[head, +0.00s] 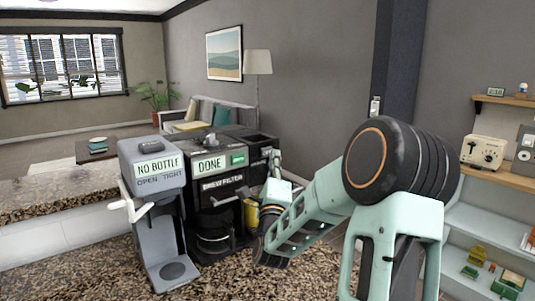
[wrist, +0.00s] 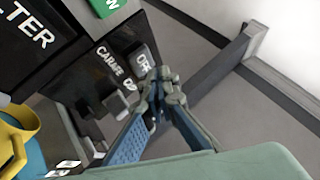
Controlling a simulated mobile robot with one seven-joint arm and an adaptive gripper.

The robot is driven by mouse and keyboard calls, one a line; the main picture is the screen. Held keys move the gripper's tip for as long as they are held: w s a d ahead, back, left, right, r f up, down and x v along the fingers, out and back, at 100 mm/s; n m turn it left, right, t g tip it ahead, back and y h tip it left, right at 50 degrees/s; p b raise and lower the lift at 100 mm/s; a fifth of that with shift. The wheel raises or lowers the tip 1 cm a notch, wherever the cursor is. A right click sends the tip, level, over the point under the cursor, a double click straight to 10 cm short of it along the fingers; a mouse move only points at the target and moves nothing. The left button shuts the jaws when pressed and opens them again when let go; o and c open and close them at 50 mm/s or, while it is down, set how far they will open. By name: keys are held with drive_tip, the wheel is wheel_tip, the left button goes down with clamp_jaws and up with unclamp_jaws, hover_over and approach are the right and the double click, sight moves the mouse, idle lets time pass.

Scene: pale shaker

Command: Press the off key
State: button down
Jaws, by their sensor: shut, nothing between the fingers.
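The black coffee machine (head: 218,185) stands on the counter, its display reading DONE. In the wrist view, the grey off key (wrist: 142,58) sits on the machine's dark side panel (wrist: 75,75), marked OFF, beside the lettering CARAFE. My gripper (wrist: 162,88) is shut and empty, its fingertips just at the lower right of the off key. I cannot tell whether they touch it. In the head view my gripper (head: 275,162) is at the right side of the machine, partly hidden, and the off key cannot be made out.
A yellow mug (wrist: 18,135) is at the left in the wrist view. Shelves with a toaster (head: 482,152) are at the right.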

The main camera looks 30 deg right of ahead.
drive_tip(key=shift+w, duration=0.1)
drive_tip(key=shift+w+b, duration=0.3)
drive_tip(key=shift+b, duration=0.1)
drive_tip(key=shift+w+a+b, duration=0.15)
drive_tip(key=shift+w+b, duration=0.15)
drive_tip(key=shift+w, duration=0.1)
idle(0.5)
drive_tip(key=shift+s, duration=0.8)
drive_tip(key=s, duration=0.2)
drive_tip(key=s+d, duration=0.1)
drive_tip(key=s, duration=0.2)
idle(0.4)
idle(0.6)
